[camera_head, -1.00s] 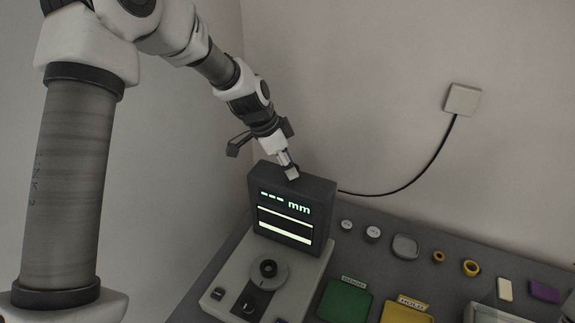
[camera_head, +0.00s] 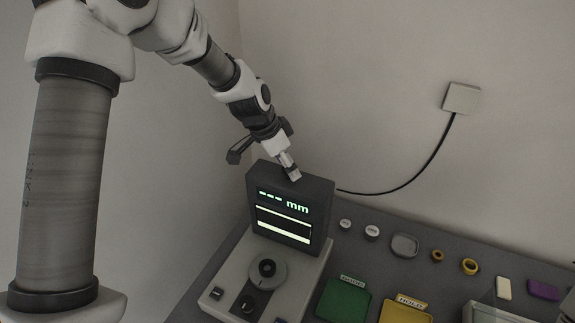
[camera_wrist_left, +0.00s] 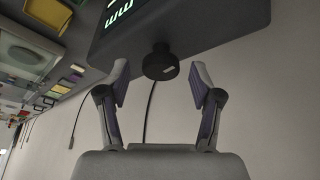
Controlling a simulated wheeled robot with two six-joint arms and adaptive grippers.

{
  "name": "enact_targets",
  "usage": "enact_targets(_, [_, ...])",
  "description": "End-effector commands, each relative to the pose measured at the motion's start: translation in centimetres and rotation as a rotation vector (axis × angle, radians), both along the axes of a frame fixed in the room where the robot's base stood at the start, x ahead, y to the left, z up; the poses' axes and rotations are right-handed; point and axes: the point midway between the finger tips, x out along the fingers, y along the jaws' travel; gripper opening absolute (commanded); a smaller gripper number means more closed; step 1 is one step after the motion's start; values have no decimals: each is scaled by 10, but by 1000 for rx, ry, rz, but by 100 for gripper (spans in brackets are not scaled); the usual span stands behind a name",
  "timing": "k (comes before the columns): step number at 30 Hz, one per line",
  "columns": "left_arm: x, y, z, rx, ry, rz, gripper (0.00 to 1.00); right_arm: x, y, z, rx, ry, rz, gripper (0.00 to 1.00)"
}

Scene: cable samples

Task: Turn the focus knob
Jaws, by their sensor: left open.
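The grey display unit (camera_head: 322,208) shows "--- mm" and two light bars above a pale base (camera_head: 298,290). In the left wrist view, a short black round knob (camera_wrist_left: 160,63), apparently the focus knob, sticks out from the dark housing (camera_wrist_left: 190,20). My left gripper (camera_wrist_left: 161,76) is open, one finger on each side of the knob, with visible gaps and the tips about level with it. In the head view the left gripper (camera_head: 291,172) is at the unit's top edge, its tips partly hidden behind the housing. That knob is hidden there. My right gripper is not in view.
The base carries a round stage with a black centre (camera_head: 267,270) and a small black knob (camera_head: 248,304). A green tray (camera_head: 345,304) and a yellow tray (camera_head: 402,314) stand to the right. Small rings and caps lie along the back. A black cable (camera_head: 425,168) runs to a wall box (camera_head: 461,98).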

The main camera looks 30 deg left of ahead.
Motion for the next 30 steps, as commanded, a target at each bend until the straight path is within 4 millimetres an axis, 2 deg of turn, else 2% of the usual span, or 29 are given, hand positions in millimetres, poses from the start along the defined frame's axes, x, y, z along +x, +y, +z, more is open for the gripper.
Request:
enact_targets(9, [-21, 16, 69, -2, -3, -1, 65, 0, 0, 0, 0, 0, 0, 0])
enact_targets(15, [-31, 23, 99, 0, 3, -1, 65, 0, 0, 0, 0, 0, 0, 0])
enact_targets(30, [-33, 25, 103, 1, 4, -1, 65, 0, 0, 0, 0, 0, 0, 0])
